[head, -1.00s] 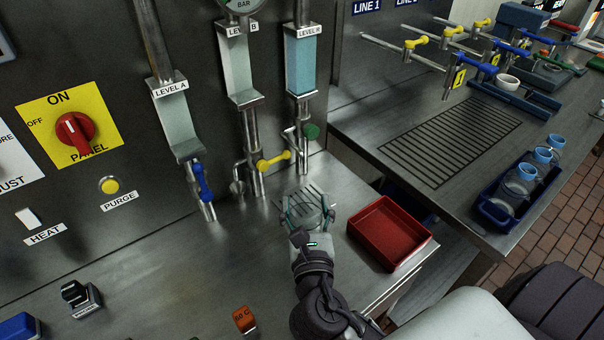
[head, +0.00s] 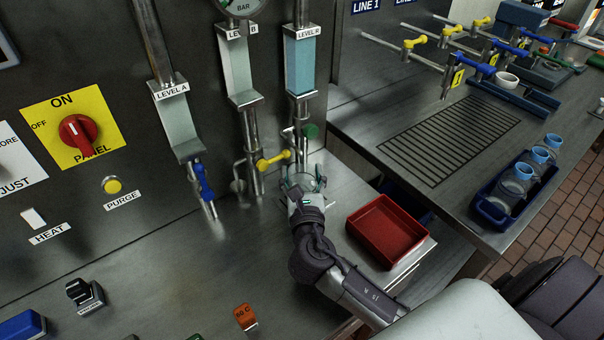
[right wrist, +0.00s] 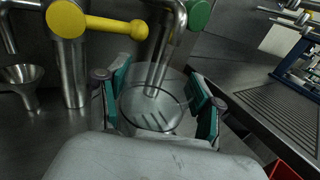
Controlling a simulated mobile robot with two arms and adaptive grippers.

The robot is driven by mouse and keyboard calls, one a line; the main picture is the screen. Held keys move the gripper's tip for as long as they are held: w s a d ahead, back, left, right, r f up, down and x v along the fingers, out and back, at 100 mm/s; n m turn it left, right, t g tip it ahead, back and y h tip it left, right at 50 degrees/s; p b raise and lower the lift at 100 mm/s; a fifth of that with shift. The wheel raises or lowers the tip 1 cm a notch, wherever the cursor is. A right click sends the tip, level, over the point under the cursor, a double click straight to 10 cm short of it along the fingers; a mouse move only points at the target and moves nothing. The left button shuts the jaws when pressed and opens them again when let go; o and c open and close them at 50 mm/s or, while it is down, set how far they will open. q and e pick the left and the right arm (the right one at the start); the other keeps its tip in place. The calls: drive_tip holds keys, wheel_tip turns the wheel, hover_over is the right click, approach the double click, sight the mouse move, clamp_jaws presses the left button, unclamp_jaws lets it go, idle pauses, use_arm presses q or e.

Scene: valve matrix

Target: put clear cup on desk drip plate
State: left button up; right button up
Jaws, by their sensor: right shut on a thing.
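My right gripper (head: 304,184) is shut on the clear cup (right wrist: 152,106). In the right wrist view its teal finger pads press the cup from both sides, with the round rim facing the camera. The cup is below a metal spout (right wrist: 158,65). Dark slots of the desk drip plate show through the clear cup; my gripper and arm hide most of that plate in the head view. I cannot tell whether the cup touches the plate or is just above it. My left gripper is not in view.
A red tray (head: 388,232) stands right of my right gripper. Yellow (head: 272,160) and green (head: 311,131) valve handles are close to the cup. A steel funnel (right wrist: 22,82) is on the left. On the side counter, a blue rack (head: 494,208) holds several blue-rimmed cups.

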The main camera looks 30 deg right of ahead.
drive_tip(key=shift+f, duration=0.1)
drive_tip(key=o, duration=0.9)
drive_tip(key=shift+o, duration=0.2)
drive_tip(key=b+v, duration=0.1)
drive_tip(key=v, duration=0.9)
drive_tip(key=shift+s+a+b, duration=0.2)
drive_tip(key=shift+b, duration=0.15)
drive_tip(key=shift+s+a, duration=0.25)
drive_tip(key=shift+s, duration=0.45)
